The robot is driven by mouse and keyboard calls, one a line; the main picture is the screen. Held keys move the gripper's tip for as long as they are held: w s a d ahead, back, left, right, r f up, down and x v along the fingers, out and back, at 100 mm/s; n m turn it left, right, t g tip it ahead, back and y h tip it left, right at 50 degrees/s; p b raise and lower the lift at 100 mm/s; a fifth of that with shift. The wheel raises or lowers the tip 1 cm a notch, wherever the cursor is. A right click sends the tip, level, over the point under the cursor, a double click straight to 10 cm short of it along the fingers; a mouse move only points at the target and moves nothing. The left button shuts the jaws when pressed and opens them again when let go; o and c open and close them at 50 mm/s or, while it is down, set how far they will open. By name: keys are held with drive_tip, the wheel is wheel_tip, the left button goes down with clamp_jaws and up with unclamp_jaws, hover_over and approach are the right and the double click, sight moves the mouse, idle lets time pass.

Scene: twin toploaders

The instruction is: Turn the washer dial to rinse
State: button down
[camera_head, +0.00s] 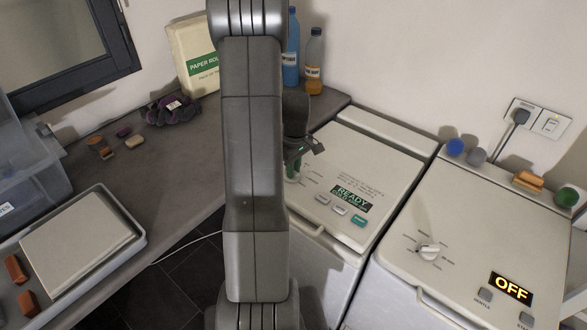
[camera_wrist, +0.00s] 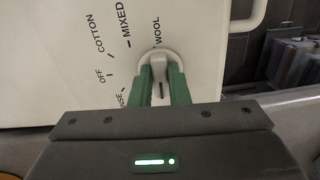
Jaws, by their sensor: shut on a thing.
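The left machine's white top panel (camera_head: 355,170) carries a lit display (camera_head: 350,199) reading "READY". My gripper (camera_head: 292,176) reaches down to the left part of this panel, partly hidden behind my arm. In the wrist view my gripper's green fingers (camera_wrist: 161,72) are shut on a white round dial (camera_wrist: 160,54), one finger on each side of its ridge. Printed labels around it read WOOL, MIXED, COTTON, OFF and a partly covered "NSE". A dark mark shows on the dial between the fingers; I cannot tell which label it points to.
The right machine (camera_head: 470,215) has its own dial (camera_head: 429,252) and a display (camera_head: 511,288) reading "OFF". Sponges and balls lie behind the right machine's panel.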

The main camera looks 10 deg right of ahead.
drive_tip(key=m+b, duration=0.2)
drive_tip(key=m, duration=0.2)
drive_tip(key=shift+a+f, duration=0.1)
drive_tip(key=shift+a+m+b, duration=0.1)
drive_tip(key=shift+m+b, duration=0.45)
drive_tip(key=shift+m, duration=1.55)
drive_tip(key=c, duration=1.4)
unclamp_jaws()
drive_tip(key=shift+r, duration=0.25)
drive_tip(key=r, duration=0.4)
drive_tip(key=r+b, duration=0.1)
drive_tip(key=r, duration=0.8)
drive_tip(key=shift+w+d+r, duration=0.2)
drive_tip(key=shift+d+r, duration=0.1)
drive_tip(key=shift+f, duration=0.15)
